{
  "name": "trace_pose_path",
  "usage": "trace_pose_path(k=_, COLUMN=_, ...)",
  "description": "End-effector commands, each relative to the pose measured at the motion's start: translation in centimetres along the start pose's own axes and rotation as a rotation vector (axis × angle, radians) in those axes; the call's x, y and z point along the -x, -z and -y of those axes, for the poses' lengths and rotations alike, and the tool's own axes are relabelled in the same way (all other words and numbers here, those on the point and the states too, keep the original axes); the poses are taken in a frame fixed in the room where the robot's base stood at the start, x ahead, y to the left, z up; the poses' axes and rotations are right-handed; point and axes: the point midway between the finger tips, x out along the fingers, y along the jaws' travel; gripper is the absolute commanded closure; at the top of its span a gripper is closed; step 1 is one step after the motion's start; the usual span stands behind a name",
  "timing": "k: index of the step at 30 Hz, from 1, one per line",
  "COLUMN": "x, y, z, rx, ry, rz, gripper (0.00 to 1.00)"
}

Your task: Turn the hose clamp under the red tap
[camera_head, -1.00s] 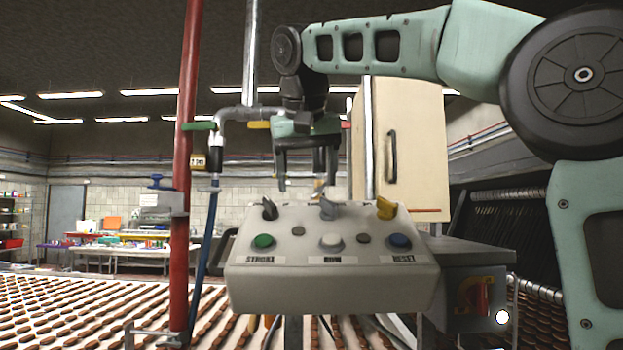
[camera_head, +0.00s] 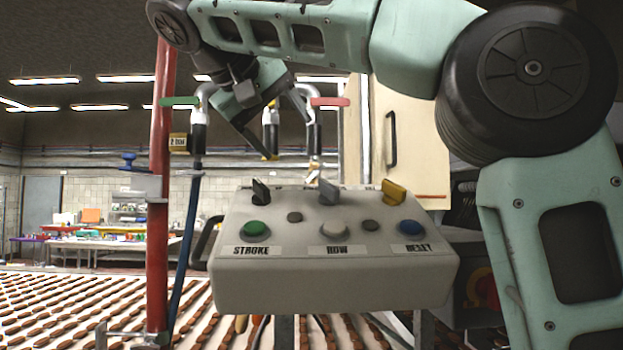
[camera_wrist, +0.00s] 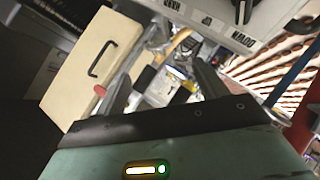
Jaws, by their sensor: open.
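The red tap (camera_head: 330,101) has a flat red handle at the right end of the tap row. A black sleeve (camera_head: 314,138) hangs below it, with a small metallic piece (camera_head: 314,170) at its lower end that may be the hose clamp. My gripper (camera_head: 287,140) is tilted, open and empty, in front of the middle tap and just left of the red tap's sleeve. In the wrist view the red handle (camera_wrist: 100,91) shows beside the left finger of my gripper (camera_wrist: 163,85). The clamp is not clear in that view.
A control box (camera_head: 335,275) with knobs and buttons stands just below. The green tap (camera_head: 180,101) and its blue hose (camera_head: 186,240) are at left, beside a red pipe (camera_head: 158,250). A cream cabinet (camera_head: 415,140) stands behind at right. A conveyor of biscuits (camera_head: 60,310) spreads low left.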

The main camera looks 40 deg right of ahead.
Motion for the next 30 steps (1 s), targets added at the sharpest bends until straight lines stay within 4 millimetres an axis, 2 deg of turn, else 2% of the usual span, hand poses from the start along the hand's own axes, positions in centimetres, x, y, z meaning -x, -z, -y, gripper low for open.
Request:
trace_pose_path(k=9, x=-6.6, y=0.0, z=-0.3, rx=0.000, ry=-0.001, rz=0.003, gripper=0.28)
trace_pose_path(k=15, x=-9.8, y=0.1, z=-0.2, rx=0.000, ry=-0.001, rz=0.002, gripper=0.28)
trace_pose_path(k=21, x=-11.4, y=0.1, z=-0.1, rx=0.000, ry=0.001, rz=0.000, gripper=0.28)
trace_pose_path(k=30, x=-11.6, y=0.1, z=-0.1, rx=-0.001, ry=0.002, rz=-0.001, gripper=0.28)
